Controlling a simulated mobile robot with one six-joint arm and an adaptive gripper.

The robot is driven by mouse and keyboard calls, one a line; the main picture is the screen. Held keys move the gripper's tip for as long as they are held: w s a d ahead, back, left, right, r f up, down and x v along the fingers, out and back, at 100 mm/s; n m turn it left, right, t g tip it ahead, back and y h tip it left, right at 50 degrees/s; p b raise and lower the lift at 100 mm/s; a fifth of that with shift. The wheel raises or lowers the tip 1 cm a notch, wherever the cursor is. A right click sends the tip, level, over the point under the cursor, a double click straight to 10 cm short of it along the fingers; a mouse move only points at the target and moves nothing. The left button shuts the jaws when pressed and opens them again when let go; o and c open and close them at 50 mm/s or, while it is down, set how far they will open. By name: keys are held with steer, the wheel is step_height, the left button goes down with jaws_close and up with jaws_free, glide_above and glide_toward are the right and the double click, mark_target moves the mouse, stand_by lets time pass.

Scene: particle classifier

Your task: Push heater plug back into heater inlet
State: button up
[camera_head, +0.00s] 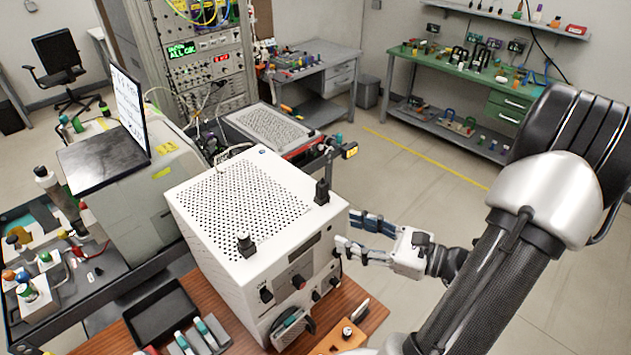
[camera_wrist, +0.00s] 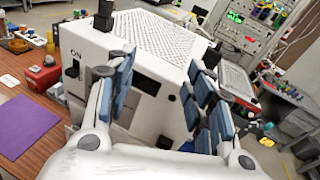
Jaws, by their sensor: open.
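A white instrument box (camera_head: 190,210) with a perforated top stands on the wooden bench. Two upright black plug-like pieces, one near the front edge (camera_head: 246,244) and one near the right corner (camera_head: 322,191), stand on its top. They also show in the wrist view, at left (camera_wrist: 101,20) and right (camera_wrist: 212,57). I cannot tell whether either is the heater plug. I cannot clearly make out the heater inlet; the fingers cover part of the box's side. My gripper (camera_head: 357,236) is open beside the box's right side, its blue-padded fingers (camera_wrist: 165,85) spread with nothing between them.
The box's front has knobs (camera_head: 298,282) and a black handle. A black tray (camera_head: 160,312) and several small tools lie on the wooden bench. The floor right of the box is clear.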

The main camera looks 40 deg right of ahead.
steer(key=s+d+m+t+h, duration=0.2)
steer(key=d+m+h, duration=0.2)
steer(key=d, duration=0.1)
glide_toward(326, 187)
steer(key=shift+m+h, duration=0.3)
steer(key=shift+h, duration=0.1)
steer(key=w, duration=0.4)
steer(key=w+a, duration=0.1)
steer(key=shift+w+f, duration=0.35)
steer(key=shift+w, duration=0.05)
steer(key=w, duration=0.5)
steer(key=shift+w+a+r, duration=0.15)
steer(key=shift+w+a, duration=0.05)
steer(key=shift+c, duration=0.2)
jaws_close()
steer(key=shift+r, duration=0.1)
